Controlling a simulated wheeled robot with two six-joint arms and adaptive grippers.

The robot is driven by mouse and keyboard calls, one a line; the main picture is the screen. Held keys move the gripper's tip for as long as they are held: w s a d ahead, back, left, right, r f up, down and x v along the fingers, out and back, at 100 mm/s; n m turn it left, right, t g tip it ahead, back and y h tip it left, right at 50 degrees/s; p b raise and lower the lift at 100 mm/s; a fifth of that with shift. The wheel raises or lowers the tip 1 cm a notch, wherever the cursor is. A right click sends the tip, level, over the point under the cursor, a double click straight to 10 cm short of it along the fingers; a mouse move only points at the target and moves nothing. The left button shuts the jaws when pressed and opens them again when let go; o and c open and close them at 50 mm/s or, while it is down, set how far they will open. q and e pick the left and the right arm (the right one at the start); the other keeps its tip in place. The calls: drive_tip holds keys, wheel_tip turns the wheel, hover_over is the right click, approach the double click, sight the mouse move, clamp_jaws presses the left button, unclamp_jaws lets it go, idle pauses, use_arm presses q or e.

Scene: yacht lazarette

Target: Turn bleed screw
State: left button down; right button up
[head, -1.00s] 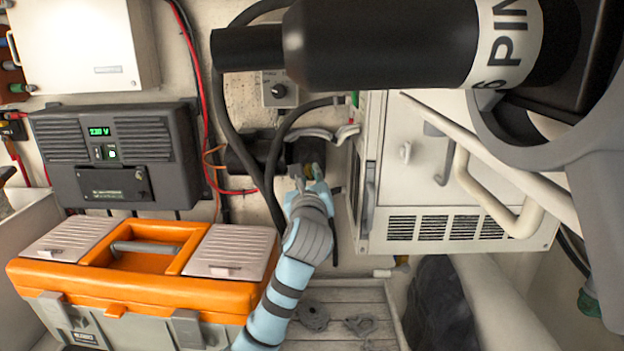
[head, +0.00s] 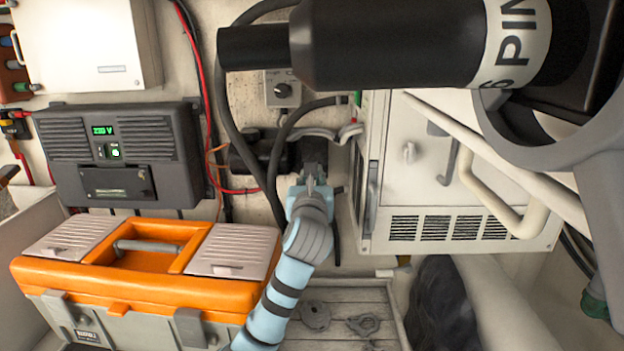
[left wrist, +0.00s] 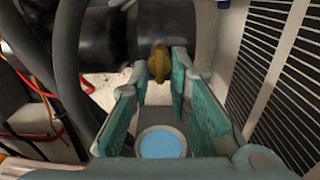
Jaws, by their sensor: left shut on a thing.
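The brass bleed screw (left wrist: 160,62) stands out below a black cylindrical fitting (left wrist: 166,28) in the left wrist view. My left gripper (left wrist: 158,82) has its teal fingers on either side of the screw, with the tips shut on it. In the head view my left gripper (head: 313,175) reaches up to the dark fitting beside the white cabinet, and its fingers hide the screw. My right gripper is not in view.
Black hoses (head: 272,165) hang close to the left of my gripper. The white cabinet (head: 460,215) stands close on the right. An orange toolbox (head: 140,302) sits at lower left. A large black cylinder (head: 390,45) crosses the top.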

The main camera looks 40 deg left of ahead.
use_arm(q)
drive_tip(key=c, duration=1.8)
unclamp_jaws()
drive_tip(key=shift+r, duration=0.15)
drive_tip(key=shift+o, duration=0.2)
drive_tip(key=shift+w, duration=0.1)
drive_tip(key=v, duration=1.2)
